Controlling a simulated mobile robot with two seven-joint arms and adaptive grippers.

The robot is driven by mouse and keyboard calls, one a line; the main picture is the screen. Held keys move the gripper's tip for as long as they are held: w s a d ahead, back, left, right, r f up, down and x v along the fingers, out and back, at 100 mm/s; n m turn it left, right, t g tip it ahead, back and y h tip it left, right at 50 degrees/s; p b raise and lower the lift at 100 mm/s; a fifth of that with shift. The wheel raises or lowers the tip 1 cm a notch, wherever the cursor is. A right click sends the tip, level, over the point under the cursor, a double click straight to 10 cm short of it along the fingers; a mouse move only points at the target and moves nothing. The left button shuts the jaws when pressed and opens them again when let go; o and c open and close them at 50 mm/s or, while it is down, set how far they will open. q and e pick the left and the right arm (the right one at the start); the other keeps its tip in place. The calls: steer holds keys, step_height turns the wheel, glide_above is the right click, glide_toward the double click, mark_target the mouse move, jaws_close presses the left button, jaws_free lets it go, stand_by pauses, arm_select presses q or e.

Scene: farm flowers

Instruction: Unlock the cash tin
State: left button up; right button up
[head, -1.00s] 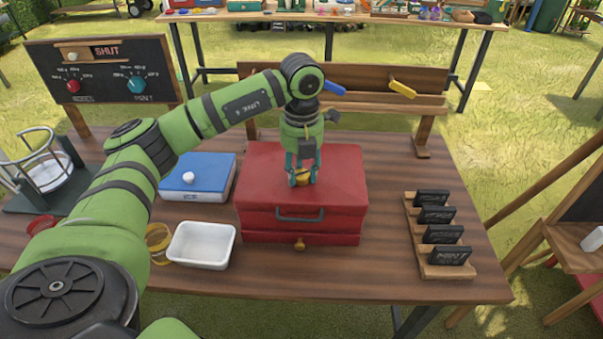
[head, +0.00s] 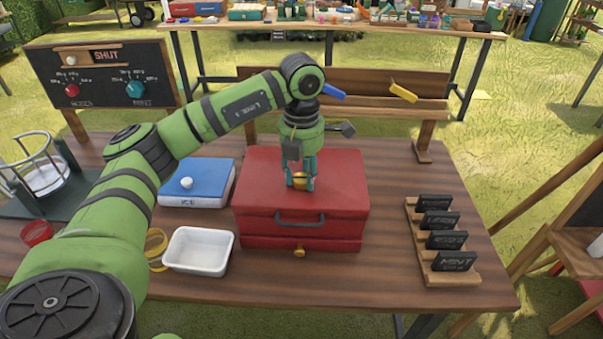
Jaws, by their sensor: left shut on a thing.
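The red cash tin (head: 265,195) stands on the wooden table with its lid down and a grey handle on its front. A small brass knob (head: 299,252) shows low on its front. My left gripper (head: 300,184) points straight down over the middle of the lid, shut on a brass-yellow piece (head: 299,180) on the lid top. The fingers partly hide this piece, so I cannot tell its exact shape. My right gripper is not in view.
A white tray (head: 200,265) and a blue-lidded box (head: 205,176) stand left of the tin. A wooden rack (head: 461,277) of black cards stands at the right. Behind is a wooden stand (head: 430,120) with a blue and a yellow lever. The table between tin and rack is clear.

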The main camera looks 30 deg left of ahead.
mark_target(301, 178)
arm_select(q)
steer(key=o, duration=1.1)
steer(key=shift+o, duration=0.2)
steer(key=shift+r, duration=0.1)
step_height(301, 178, up, 12)
stand_by(0.3)
